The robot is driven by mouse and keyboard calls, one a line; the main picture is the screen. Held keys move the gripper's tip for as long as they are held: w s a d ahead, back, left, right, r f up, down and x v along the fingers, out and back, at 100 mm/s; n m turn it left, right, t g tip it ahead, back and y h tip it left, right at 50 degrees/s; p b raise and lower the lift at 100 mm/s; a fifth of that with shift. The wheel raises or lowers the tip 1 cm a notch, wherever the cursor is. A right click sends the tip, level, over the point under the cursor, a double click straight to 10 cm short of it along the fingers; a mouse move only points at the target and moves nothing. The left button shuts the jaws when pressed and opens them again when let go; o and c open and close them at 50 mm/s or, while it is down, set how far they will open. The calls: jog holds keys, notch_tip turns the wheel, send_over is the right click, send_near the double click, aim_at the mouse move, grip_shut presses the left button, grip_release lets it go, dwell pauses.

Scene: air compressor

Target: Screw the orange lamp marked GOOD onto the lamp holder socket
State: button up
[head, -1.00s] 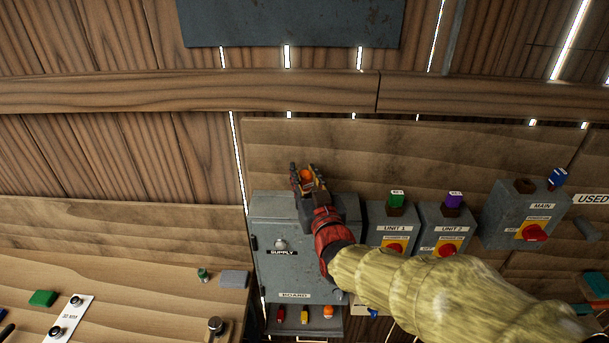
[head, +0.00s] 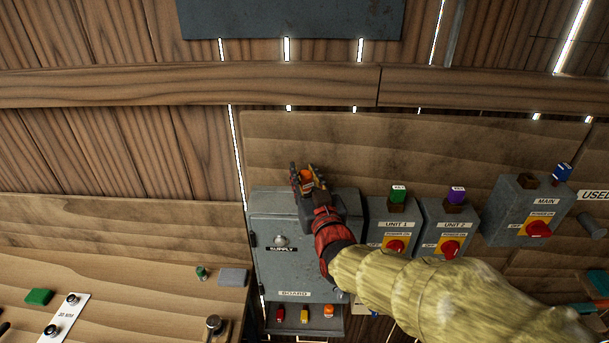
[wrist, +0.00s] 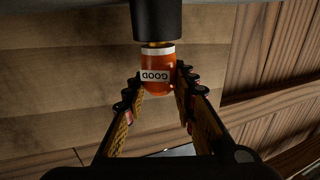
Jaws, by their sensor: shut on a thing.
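The orange lamp (wrist: 158,78) has a white band and a GOOD label, which reads upside down in the wrist view. Its brass end meets the mouth of a black cylindrical socket (wrist: 156,20); how deep it sits I cannot tell. My gripper (wrist: 156,88) is shut on the lamp, one finger on each side. In the head view my gripper (head: 307,178) is above the grey SUPPLY cabinet (head: 268,217), with the orange lamp (head: 306,175) between its fingers. I cannot make out the socket in the head view.
A shelf (head: 290,327) below the cabinet holds a red, a yellow and an orange-topped piece. UNIT 1 (head: 378,218), UNIT 2 (head: 434,219) and MAIN (head: 512,207) switch boxes stand to the right. A wooden bench (head: 150,290) is at left.

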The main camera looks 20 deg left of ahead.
jog(key=shift+f, duration=0.15)
jog(key=o, duration=1.2)
jog(key=shift+o, duration=0.2)
jog(key=shift+s, duration=0.1)
jog(key=v, duration=1.2)
jog(key=shift+c, duration=0.4)
